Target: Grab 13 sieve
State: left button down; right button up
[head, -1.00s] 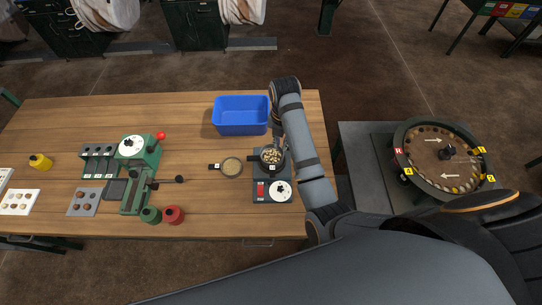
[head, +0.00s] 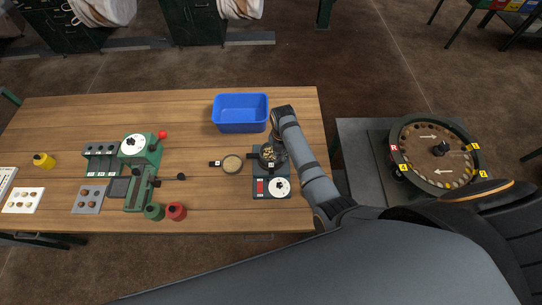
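A small round sieve (head: 232,164) with a dark handle and a pale inside lies on the wooden table, left of the scale. A small white label sits on its handle, too small to read. A dark round pan (head: 267,154) with pale, bean-like pieces in it sits on a dark scale (head: 271,188) with a red display and a white dial. My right gripper (head: 275,149) is at the pan, seen from above and partly hidden by its own wrist. I cannot tell whether its fingers touch the pan or are closed. My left gripper is not in view.
A blue bin (head: 240,113) stands behind the sieve. A green machine (head: 139,182), red cup (head: 176,211) and green cup (head: 154,211) are to the left. A round tray with arrows (head: 435,155) stands right of the table. Bare wood surrounds the sieve.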

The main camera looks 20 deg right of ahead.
grip_shut()
jog(key=shift+r, duration=0.1)
jog(key=shift+r+b, duration=0.25)
jog(key=shift+b, duration=0.05)
jog(key=r, duration=0.1)
jog(key=r+b, duration=0.1)
jog(key=shift+s+r, duration=0.2)
jog(key=shift+r, duration=0.15)
jog(key=s+d+r+p, duration=0.1)
jog(key=s+d+r, duration=0.1)
jog(key=s+r, duration=0.7)
jog(key=s, duration=0.4)
jog(key=shift+s+d+r+p, duration=0.15)
jog(key=shift+s+r+p, duration=0.15)
